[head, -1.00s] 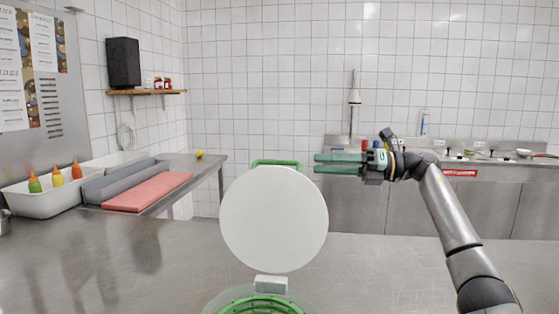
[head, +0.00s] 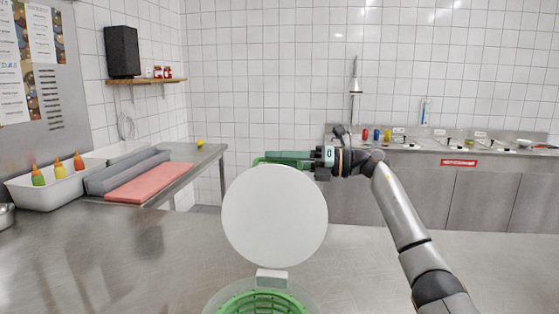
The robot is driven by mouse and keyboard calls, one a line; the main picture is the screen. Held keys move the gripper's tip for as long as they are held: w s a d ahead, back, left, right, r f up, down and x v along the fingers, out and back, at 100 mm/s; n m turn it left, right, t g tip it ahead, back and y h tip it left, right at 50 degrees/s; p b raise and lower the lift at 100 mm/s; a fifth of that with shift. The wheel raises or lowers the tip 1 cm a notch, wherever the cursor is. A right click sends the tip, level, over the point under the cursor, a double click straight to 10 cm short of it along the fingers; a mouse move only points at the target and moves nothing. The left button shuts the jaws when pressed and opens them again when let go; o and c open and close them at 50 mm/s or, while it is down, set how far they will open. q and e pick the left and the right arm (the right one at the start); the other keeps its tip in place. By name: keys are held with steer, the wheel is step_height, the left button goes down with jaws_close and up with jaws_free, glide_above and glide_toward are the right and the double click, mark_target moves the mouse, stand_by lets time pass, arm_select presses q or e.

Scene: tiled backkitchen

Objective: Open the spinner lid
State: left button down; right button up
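The spinner lid (head: 274,216) is a round white disc standing upright, raised on a white hinge block (head: 272,278) at the rim of the spinner. The spinner bowl (head: 262,303) is clear with a green basket inside, and its lower part is cut off by the bottom of the picture. A bit of green shows behind the lid's top edge. My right gripper (head: 287,158) has green fingers pointing left, just above and behind the top of the lid. The fingers overlap in this view, so their gap cannot be judged. My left gripper is not in view.
At the left, a pink board (head: 150,182), a grey block and a white tub (head: 55,188) of sauce bottles sit together. A sink unit (head: 400,185) stands at the back right.

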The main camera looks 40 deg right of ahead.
jaws_close()
stand_by(1.2)
